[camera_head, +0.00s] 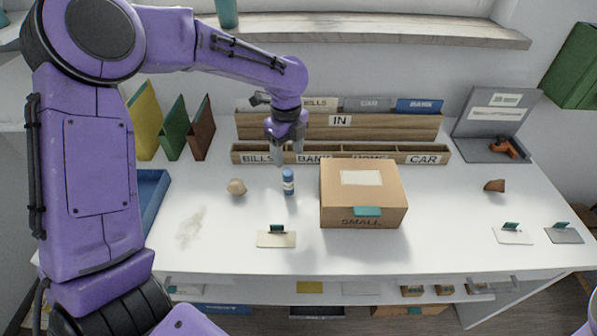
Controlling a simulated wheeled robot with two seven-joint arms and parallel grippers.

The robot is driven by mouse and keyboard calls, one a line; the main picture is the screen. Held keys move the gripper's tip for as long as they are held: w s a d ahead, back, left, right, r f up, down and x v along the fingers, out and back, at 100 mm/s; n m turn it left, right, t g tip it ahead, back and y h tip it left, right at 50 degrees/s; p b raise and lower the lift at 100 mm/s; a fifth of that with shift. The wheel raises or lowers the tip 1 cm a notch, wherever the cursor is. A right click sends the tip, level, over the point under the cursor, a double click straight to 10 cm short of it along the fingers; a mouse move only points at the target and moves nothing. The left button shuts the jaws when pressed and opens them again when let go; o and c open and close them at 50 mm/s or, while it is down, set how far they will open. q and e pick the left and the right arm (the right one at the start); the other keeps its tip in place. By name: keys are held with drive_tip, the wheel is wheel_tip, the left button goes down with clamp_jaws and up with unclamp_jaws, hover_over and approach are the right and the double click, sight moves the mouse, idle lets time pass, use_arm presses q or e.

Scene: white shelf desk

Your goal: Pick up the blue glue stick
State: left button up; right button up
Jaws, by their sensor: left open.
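The blue glue stick (288,182) stands upright on the white desk. It has a blue top and a pale band around its body. It is left of the cardboard box marked SMALL. My left gripper (287,158) points down from above and sits just over and behind the glue stick in the picture. Its fingers are apart, with nothing seen between them. Whether the fingertips reach down beside the stick's top is hard to tell. My right gripper is not in view.
The cardboard box (337,207) stands right of the stick. A small tan lump (237,187) lies to the left. A labelled wooden organiser (385,148) runs behind. A card with a clip (276,239) lies in front.

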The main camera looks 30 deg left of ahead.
sight(288, 172)
use_arm(q)
drive_tip(key=s+f, duration=0.2)
drive_tip(key=f, duration=0.1)
drive_tip(key=shift+d, duration=0.1)
drive_tip(key=f, duration=0.2)
drive_tip(key=w+f, duration=0.1)
drive_tip(key=f, duration=0.2)
drive_tip(key=shift+d+f+p, duration=0.2)
drive_tip(key=shift+f+p, duration=0.1)
drive_tip(key=shift+f, duration=0.05)
drive_tip(key=shift+s+r, duration=0.1)
drive_tip(key=shift+s, duration=0.15)
drive_tip(key=shift+w, duration=0.1)
clamp_jaws()
